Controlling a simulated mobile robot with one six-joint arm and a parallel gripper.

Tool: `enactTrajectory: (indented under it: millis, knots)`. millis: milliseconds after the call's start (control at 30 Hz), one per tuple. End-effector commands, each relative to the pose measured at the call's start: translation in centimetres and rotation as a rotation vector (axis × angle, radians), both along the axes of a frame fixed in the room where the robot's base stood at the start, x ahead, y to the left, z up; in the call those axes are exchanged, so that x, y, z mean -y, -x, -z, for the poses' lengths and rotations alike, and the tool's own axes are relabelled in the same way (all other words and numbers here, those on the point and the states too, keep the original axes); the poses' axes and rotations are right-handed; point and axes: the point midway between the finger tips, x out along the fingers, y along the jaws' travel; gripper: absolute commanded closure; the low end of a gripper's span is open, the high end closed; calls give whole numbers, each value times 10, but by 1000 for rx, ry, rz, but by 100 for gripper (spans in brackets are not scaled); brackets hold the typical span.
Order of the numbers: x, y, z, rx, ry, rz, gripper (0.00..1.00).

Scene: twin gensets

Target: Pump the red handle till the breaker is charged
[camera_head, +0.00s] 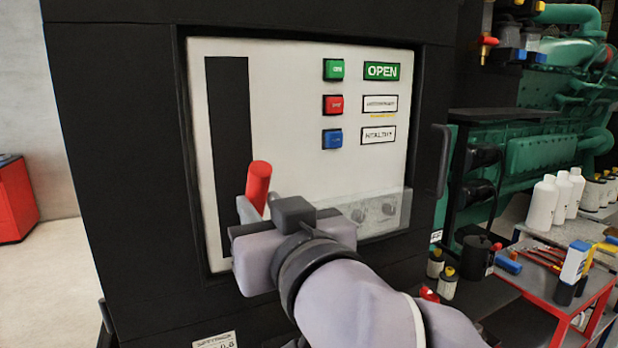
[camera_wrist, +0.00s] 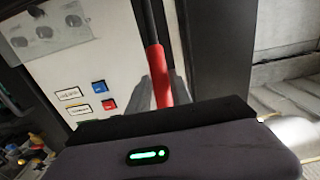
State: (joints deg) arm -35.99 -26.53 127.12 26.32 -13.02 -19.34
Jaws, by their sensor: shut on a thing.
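The red handle (camera_head: 259,180) stands in front of the white breaker panel (camera_head: 285,115), near the lower end of its black vertical slot (camera_head: 231,130). Its top leans slightly right in the head view. My gripper (camera_head: 250,212) is shut on the red handle. In the wrist view the red handle (camera_wrist: 159,78) runs between my two grey fingers (camera_wrist: 160,92), with its dark shaft (camera_wrist: 148,22) beyond. The panel has a green OPEN label (camera_head: 381,71), a green button (camera_head: 334,69), a red button (camera_head: 333,105) and a blue button (camera_head: 333,139). The lower panel is partly hidden by my gripper.
A clear cover (camera_head: 385,213) sticks out low on the panel, right of my gripper. A black cabinet handle (camera_head: 440,160) stands at the right edge. A red bench (camera_head: 560,296) with bottles and tools is farther right. Open floor (camera_head: 60,275) lies at left.

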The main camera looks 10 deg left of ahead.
Motion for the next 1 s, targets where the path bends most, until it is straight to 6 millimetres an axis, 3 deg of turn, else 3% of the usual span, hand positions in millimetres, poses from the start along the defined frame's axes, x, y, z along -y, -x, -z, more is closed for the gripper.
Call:
enactTrajectory:
  millis: [67, 233, 500, 567, 700, 833, 1000]
  knots:
    - [4, 7, 7, 3, -2, 0, 100]
    - [18, 31, 48, 2, 0, -1, 100]
    - [21, 35, 51, 1, -1, 0, 100]
    - [19, 31, 43, 2, 0, 0, 100]
    - [6, 10, 6, 1, 0, 0, 100]
    - [-1, -2, -6, 2, 0, 1, 100]
    - [-20, -33, -35, 2, 0, 0, 100]
